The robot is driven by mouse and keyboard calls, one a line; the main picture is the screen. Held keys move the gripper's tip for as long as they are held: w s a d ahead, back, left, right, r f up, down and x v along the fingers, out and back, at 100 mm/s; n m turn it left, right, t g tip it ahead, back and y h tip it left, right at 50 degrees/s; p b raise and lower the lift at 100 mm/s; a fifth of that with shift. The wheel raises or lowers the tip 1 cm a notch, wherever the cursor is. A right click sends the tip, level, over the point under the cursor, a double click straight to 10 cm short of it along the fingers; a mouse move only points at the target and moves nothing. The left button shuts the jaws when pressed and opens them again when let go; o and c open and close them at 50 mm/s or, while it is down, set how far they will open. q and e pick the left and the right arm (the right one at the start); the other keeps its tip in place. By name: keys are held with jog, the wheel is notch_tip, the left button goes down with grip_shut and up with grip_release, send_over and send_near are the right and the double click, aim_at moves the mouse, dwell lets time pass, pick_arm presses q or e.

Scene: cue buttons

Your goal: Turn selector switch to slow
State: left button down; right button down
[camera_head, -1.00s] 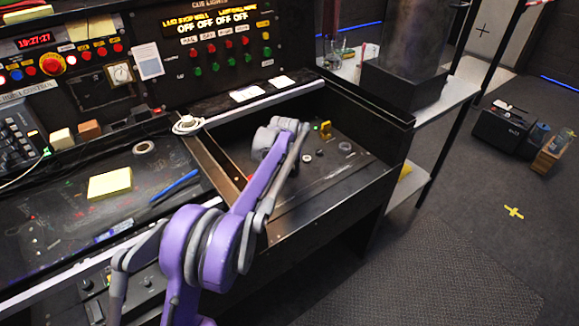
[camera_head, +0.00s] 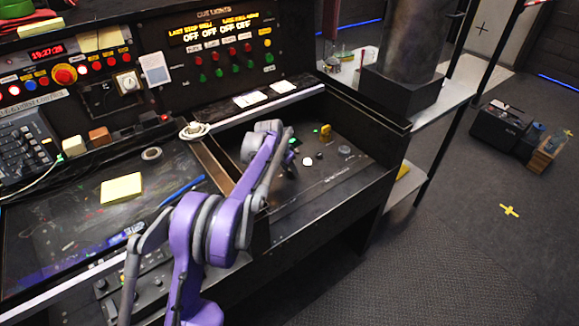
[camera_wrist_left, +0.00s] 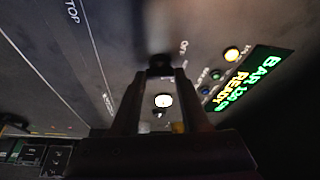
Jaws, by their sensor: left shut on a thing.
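My left gripper (camera_wrist_left: 160,75) reaches down to the recessed console panel, and its fingers close on a small dark knob (camera_wrist_left: 158,62) that appears to be the selector switch. In the head view my left arm's wrist hides most of the gripper and the knob. Labels such as "OFF" and "STOP" show on the panel around the knob in the wrist view; no "slow" label is readable, and I cannot tell which way the knob points. My right gripper is in neither view.
The drawer-like recess has raised dark edges. A yellow note (camera_head: 121,188) lies on the left desk.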

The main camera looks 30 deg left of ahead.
pick_arm(q)
jog(key=shift+a+m+h+p, duration=0.1)
jog(key=shift+m+h+p, duration=0.4)
jog(key=shift+m, duration=0.6)
jog(key=shift+c, duration=2)
grip_release()
jog(key=p+v, duration=0.1)
jog(key=v, duration=0.9)
jog(key=shift+r, duration=0.45)
jog(key=shift+p, duration=0.3)
